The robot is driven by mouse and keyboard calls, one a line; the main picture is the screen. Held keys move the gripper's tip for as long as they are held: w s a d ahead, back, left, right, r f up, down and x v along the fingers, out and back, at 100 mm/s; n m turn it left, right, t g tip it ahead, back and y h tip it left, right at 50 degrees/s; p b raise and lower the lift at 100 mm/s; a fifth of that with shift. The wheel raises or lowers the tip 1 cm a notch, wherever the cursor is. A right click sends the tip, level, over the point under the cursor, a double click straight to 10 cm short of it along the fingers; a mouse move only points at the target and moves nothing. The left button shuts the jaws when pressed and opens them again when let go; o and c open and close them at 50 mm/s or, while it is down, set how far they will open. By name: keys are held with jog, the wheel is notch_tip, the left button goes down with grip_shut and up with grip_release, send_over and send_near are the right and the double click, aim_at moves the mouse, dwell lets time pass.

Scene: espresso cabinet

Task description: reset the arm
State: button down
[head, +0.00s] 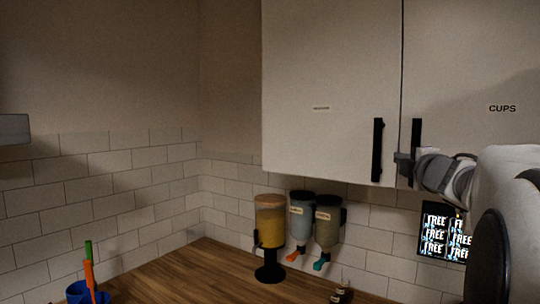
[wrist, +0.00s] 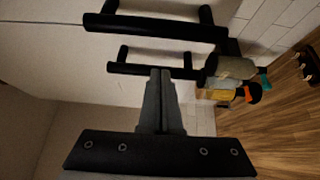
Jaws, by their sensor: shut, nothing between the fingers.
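My gripper (wrist: 160,74) is shut and empty in the wrist view, with its fingertips pointing at the cabinet handles. In the head view my gripper (head: 400,160) is at the right, close to the two black handles. The left cabinet door (head: 320,75) and the right door (head: 470,60), labelled CUPS, both look closed. The left door's handle (head: 377,150) is vertical, left of my gripper. The right door's handle (head: 416,130) is partly hidden behind my gripper. I cannot tell whether the fingers touch a handle.
Below the cabinet are a yellow dispenser (head: 270,225) on a stand and two wall dispensers (head: 301,215) (head: 327,225). A blue cup (head: 78,293) with coloured sticks stands front left on the wooden counter (head: 190,275). A screen (head: 444,235) hangs right. The air left of the cabinet is clear.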

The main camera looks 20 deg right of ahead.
jog(key=s+d, duration=0.3)
jog(key=s+a+f+m+g+y, duration=0.1)
jog(key=a+f+m+g, duration=0.2)
jog(key=a+f+m, duration=0.45)
jog(key=s+a+f+m+g, duration=0.2)
jog(key=a+f+m, duration=0.3)
jog(key=a, duration=0.6)
jog(key=s+a+f+g+y, duration=0.2)
jog(key=s+a+f, duration=0.3)
jog(key=a, duration=0.2)
jog(key=s+a+f+g+y, duration=0.2)
jog(key=s+a+f, duration=0.2)
jog(key=a, duration=0.3)
jog(key=s+a+f+m+g+y, duration=0.1)
jog(key=s+a+f+g, duration=0.1)
jog(key=s+a+f, duration=0.3)
jog(key=a+f, duration=0.1)
jog(key=a, duration=0.1)
jog(key=shift+s+a+y+b, duration=0.35)
jog(key=shift+a+y, duration=0.05)
jog(key=shift+d, duration=0.2)
